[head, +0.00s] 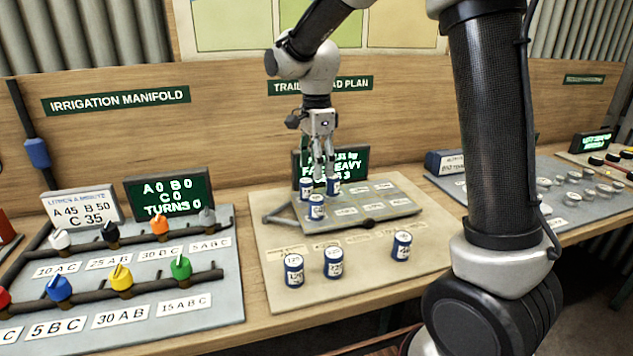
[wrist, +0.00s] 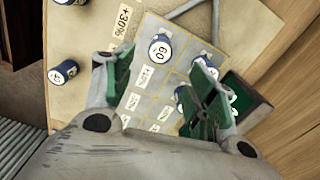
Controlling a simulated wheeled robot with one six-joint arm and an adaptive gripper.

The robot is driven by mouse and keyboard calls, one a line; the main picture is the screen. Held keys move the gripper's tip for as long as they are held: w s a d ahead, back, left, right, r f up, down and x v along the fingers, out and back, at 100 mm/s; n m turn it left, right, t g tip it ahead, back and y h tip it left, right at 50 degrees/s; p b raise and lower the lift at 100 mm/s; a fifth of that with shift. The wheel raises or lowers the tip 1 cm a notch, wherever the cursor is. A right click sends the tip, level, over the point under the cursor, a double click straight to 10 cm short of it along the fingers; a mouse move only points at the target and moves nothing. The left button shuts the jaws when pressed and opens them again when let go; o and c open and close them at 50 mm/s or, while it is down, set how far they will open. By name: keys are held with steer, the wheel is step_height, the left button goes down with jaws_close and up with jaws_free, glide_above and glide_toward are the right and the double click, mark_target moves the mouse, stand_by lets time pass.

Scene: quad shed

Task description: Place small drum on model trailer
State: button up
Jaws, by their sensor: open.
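The model trailer (head: 372,214) is a grey deck with label cells and a drawbar at its left. Three blue-and-white drums stand at its left end: a rear-left drum (head: 305,189), a rear-right drum (head: 333,187) and a front drum (head: 317,208). In the wrist view, a drum marked 60 (wrist: 160,48) stands upright on the deck; other drums there are partly hidden by the right finger. My gripper (head: 324,176) is above the deck's rear left, close to the rear-right drum. In the wrist view its fingers (wrist: 160,90) are apart with nothing held between them.
Three more drums stand on the tan board in front: a left drum (head: 294,271), a middle drum (head: 333,263) and a right drum (head: 401,246). A dark display (head: 355,160) stands close behind the trailer. The deck's right part is clear. The irrigation panel (head: 215,275) lies left.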

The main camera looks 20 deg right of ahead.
steer(key=s+d+r+n+t, duration=0.2)
steer(key=s+d+r+n, duration=0.4)
steer(key=s+d+r, duration=0.3)
steer(key=s+d+f+n+t, duration=0.1)
steer(key=s+d+n, duration=0.2)
steer(key=s+n, duration=0.2)
steer(key=s+d+f+n+t, duration=0.1)
steer(key=s+n, duration=0.4)
steer(key=s, duration=0.7)
steer(key=shift+s+d, duration=0.25)
steer(key=shift+d, duration=0.65)
